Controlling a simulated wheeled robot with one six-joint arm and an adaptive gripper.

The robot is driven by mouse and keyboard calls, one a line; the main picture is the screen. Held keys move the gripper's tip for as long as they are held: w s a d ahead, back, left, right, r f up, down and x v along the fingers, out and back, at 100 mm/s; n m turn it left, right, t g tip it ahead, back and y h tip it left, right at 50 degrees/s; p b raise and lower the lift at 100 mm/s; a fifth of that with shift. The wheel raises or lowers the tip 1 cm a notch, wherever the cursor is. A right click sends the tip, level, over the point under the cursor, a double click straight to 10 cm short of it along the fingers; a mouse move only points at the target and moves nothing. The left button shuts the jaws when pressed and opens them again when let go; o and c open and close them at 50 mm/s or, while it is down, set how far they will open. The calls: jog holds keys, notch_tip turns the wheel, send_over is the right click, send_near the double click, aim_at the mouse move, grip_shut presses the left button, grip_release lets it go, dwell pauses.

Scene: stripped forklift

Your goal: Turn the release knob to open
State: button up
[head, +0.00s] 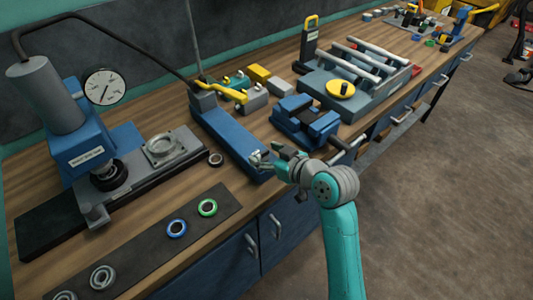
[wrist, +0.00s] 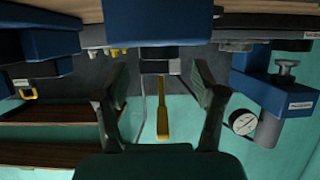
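A long blue hand pump (head: 232,137) with a yellow-ended lever (head: 228,91) lies on the bench, its near end towards me. My gripper (head: 266,160) is at this near end, pointing at it. A small grey part shows there beside the fingers, but I cannot tell whether it is the release knob or a fingertip. In the wrist view, my gripper (wrist: 160,92) has its two fingers wide apart with nothing gripped. The yellow lever (wrist: 163,120) shows beyond, between them, below a dark block. The release knob is not clearly visible in either view.
A blue press (head: 85,140) with a round gauge (head: 104,86) stands left of the pump. A blue vise (head: 304,118) is close on the right. A dark mat (head: 140,245) with several rings lies along the front edge. The floor (head: 450,200) at right is clear.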

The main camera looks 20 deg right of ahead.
jog(key=v, duration=0.7)
jog(key=shift+s, duration=0.25)
dwell(0.4)
jog(key=s+a+f+m+t+h, duration=0.1)
jog(key=s+f+m+h, duration=0.35)
jog(key=s+f, duration=1.05)
jog(key=s+r, duration=0.2)
jog(key=s, duration=0.8)
jog(key=s+a+r+t, duration=0.1)
jog(key=s+r, duration=0.1)
jog(key=s, duration=0.8)
jog(key=shift+s+a+n, duration=0.25)
jog(key=shift+s+n, duration=0.1)
